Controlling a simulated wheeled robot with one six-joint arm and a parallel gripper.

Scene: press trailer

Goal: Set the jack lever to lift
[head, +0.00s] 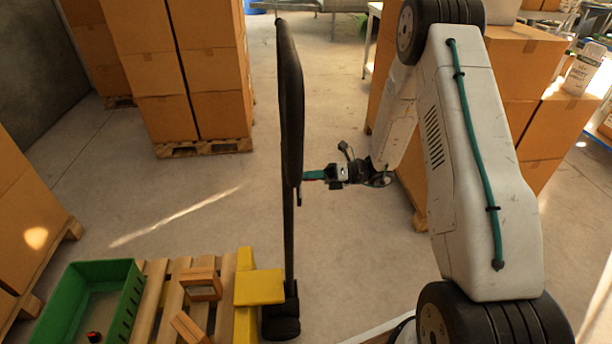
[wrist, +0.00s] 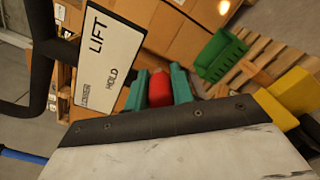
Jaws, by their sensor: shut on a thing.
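The jack's tall black handle (head: 287,225) stands upright in the middle of the head view. In the wrist view, a white label plate (wrist: 108,55) reads LIFT and HOLD, with a smaller word at its lower left that looks like LOWER. The lever's red knob (wrist: 160,88) is beside the plate, between the teal fingers of my gripper (wrist: 159,89). My gripper is shut on it. In the head view my gripper (head: 315,175) reaches the right side of the handle, and the knob is mostly hidden. I cannot tell which label the lever points to.
The jack's yellow fork (head: 260,287) meets a wooden pallet (head: 155,290) with a green crate (head: 128,300). Stacked cardboard boxes (head: 205,70) stand behind at left, and more boxes (head: 520,70) at right. Bare floor (head: 190,215) lies left of the handle.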

